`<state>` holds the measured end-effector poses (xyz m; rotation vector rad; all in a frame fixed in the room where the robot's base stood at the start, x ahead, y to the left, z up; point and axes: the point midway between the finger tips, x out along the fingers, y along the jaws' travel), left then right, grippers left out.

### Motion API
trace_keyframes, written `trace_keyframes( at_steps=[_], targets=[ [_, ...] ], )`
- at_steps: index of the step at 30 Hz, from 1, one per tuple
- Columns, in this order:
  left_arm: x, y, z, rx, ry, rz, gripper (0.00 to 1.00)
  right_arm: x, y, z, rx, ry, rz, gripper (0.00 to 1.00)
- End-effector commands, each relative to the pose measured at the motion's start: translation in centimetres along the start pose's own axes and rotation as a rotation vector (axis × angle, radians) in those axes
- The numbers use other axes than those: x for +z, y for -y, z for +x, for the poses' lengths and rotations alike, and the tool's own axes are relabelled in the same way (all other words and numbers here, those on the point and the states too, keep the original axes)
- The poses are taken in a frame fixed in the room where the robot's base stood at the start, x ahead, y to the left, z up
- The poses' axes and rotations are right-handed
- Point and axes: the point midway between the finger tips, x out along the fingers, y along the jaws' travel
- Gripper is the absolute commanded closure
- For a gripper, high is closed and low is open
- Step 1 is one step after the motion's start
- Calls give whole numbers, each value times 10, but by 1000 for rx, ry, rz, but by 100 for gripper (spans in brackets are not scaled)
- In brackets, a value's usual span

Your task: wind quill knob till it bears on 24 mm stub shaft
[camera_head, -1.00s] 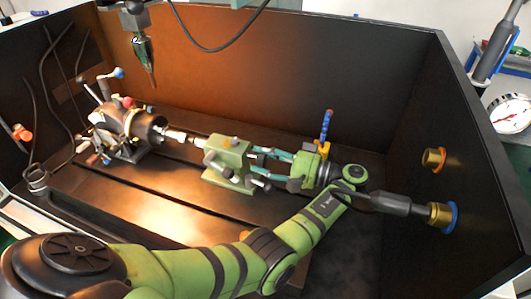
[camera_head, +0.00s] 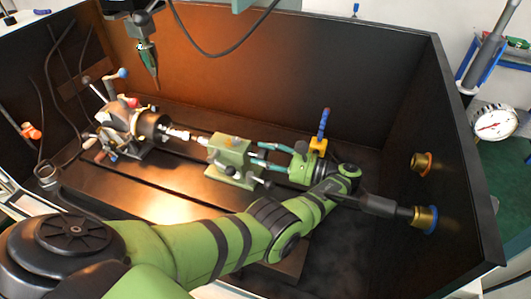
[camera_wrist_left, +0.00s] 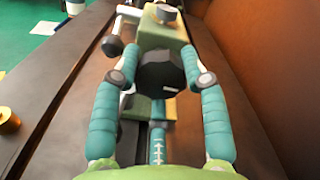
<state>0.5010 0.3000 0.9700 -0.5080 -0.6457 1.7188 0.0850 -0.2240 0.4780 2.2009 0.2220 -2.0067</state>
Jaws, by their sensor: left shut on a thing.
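The green tailstock (camera_head: 232,153) stands on the bed, with the chuck (camera_head: 150,127) of the indexing head to its left. The bright stub shaft (camera_head: 183,134) reaches from the chuck toward the tailstock; whether the quill touches its end is too small to tell. My left gripper (camera_head: 256,154) reaches the tailstock's right side, its teal fingers pointing left. In the left wrist view its fingers are shut on the dark, faceted quill knob (camera_wrist_left: 160,74), one on each side. The knob's far side is hidden. My right gripper is not in view.
Dark walls (camera_head: 290,75) enclose the bed. A pointed tool (camera_head: 147,62) hangs above the chuck. A blue-handled item (camera_head: 323,125) stands behind my left gripper. Brass fittings (camera_head: 421,163) sit on the right wall. A dial gauge (camera_head: 494,123) is outside.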

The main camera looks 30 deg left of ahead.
Motion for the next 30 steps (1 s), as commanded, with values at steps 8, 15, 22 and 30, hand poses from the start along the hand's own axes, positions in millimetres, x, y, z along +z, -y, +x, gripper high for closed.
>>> trace_keyframes(
  at_steps=[8,15,22,30],
  targets=[
    [2,4,2,-3,6,256,89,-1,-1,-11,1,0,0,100],
    [2,4,2,-3,7,485,89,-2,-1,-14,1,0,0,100],
    [1,3,2,-2,8,693,89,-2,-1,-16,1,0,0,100],
    [1,3,2,-1,8,834,89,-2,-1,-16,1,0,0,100]
  ],
)
